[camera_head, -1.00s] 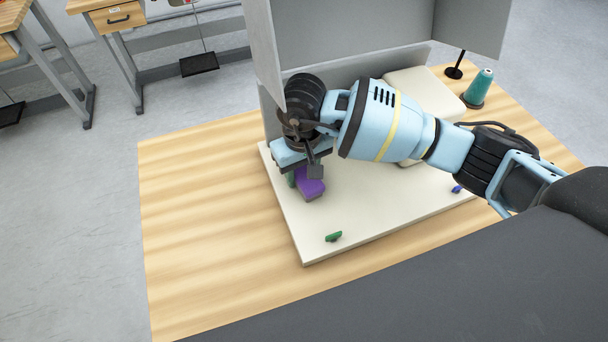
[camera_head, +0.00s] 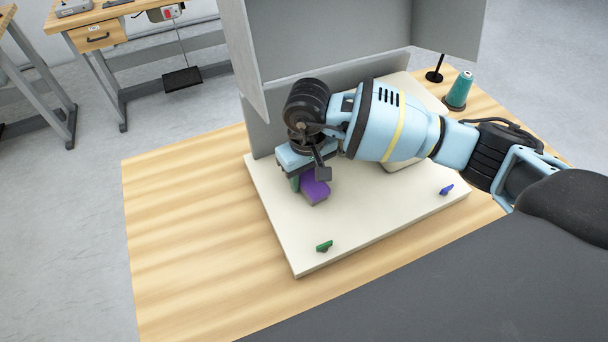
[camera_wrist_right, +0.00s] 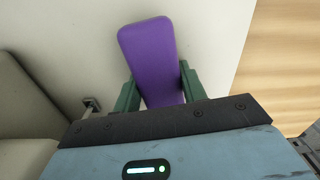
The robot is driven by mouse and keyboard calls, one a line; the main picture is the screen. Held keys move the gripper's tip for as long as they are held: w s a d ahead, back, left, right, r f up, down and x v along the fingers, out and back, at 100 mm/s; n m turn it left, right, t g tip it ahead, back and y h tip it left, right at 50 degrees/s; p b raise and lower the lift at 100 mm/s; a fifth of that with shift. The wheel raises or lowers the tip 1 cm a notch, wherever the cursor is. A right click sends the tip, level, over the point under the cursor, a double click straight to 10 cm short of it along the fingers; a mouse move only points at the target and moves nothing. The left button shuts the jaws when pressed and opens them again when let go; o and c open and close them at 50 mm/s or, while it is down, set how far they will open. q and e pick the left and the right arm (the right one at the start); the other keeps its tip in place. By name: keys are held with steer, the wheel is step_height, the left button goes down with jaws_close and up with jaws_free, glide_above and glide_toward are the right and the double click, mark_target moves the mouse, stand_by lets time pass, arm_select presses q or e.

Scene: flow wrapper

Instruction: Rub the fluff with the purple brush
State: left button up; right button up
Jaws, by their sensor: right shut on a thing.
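The purple brush (camera_head: 316,191) is a block at the left part of the pale board (camera_head: 375,225). My right gripper (camera_head: 304,178) is shut on it, with green fingers on both sides. In the right wrist view the brush (camera_wrist_right: 148,48) sticks out beyond the fingers over the board. I cannot tell whether it touches the board. A small green piece (camera_head: 324,246) lies near the board's front edge and a small blue piece (camera_head: 447,190) lies near its right edge. I cannot tell which of them, if either, is the fluff. My left gripper is not in view.
Grey panels (camera_head: 340,45) stand upright behind the board. A cream block (camera_head: 402,150) sits behind my right forearm. A teal thread cone (camera_head: 458,91) and a black stand (camera_head: 435,75) are at the back right. The front middle of the board is clear.

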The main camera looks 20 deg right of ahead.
steer(key=shift+d, duration=1.95)
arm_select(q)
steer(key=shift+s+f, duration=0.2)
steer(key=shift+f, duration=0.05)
arm_select(e)
steer(key=shift+r, duration=0.1)
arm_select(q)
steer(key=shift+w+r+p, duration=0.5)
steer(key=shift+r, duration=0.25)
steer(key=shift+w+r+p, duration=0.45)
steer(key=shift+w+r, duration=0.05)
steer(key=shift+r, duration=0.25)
arm_select(e)
steer(key=shift+r, duration=2.95)
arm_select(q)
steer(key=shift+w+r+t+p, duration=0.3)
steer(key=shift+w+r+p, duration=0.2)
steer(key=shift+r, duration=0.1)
arm_select(e)
step_height(320, 180, up, 3)
